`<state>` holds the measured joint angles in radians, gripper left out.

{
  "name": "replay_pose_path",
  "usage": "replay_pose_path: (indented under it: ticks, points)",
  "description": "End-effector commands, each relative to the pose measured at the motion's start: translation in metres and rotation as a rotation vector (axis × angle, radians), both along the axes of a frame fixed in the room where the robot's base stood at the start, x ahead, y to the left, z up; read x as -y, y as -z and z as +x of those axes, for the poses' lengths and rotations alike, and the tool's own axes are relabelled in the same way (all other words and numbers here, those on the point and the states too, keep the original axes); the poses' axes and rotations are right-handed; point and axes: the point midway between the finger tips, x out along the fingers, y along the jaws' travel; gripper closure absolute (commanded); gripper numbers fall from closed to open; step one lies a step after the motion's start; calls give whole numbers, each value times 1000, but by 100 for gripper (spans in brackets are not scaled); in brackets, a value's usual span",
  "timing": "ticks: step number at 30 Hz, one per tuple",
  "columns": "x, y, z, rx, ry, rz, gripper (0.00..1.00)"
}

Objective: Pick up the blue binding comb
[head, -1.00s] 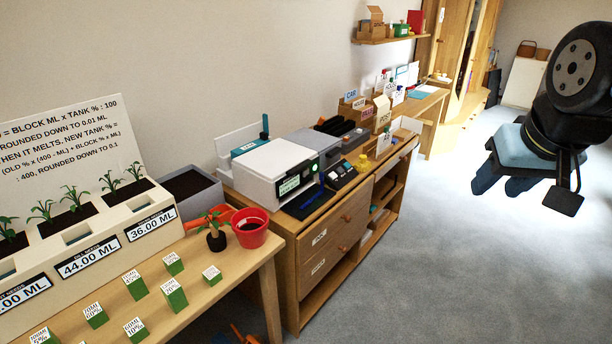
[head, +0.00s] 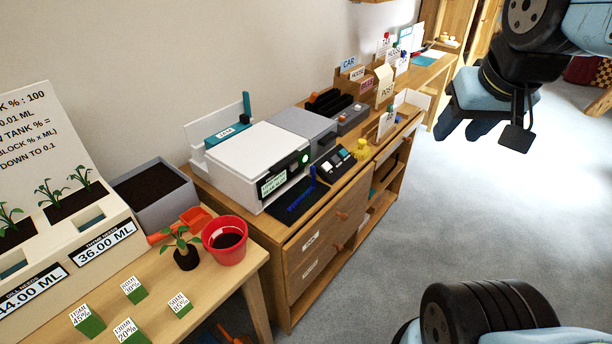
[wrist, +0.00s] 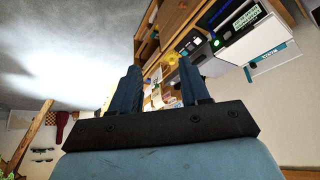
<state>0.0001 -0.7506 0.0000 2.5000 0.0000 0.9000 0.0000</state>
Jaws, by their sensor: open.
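A slim blue piece (head: 313,178), which looks like the blue binding comb, stands at the right side of a dark blue pad (head: 290,203) in front of the white machine on the wooden cabinet. It is small in the picture, and I cannot make out its teeth. My gripper (head: 462,130) is in the air to the right of the cabinet, well apart from the blue piece. Its two dark blue fingers are apart with nothing between them, as the wrist view (wrist: 160,68) also shows.
The white machine (head: 250,155) has a green-lit panel. A black keypad box (head: 337,166) and a yellow object (head: 362,149) stand to its right. A red pot (head: 226,238) and green blocks are on the near table. Grey floor (head: 400,230) is open beside the cabinet.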

Motion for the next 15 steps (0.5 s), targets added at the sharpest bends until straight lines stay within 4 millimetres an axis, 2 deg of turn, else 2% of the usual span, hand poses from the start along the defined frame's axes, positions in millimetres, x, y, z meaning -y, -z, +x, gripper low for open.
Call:
replay_pose_path:
  ticks: [8, 15]
  points:
    - [-4, 4, 3, -24, 8, 28, 54]
    - [-39, 36, 24, -187, 78, 233, 54]
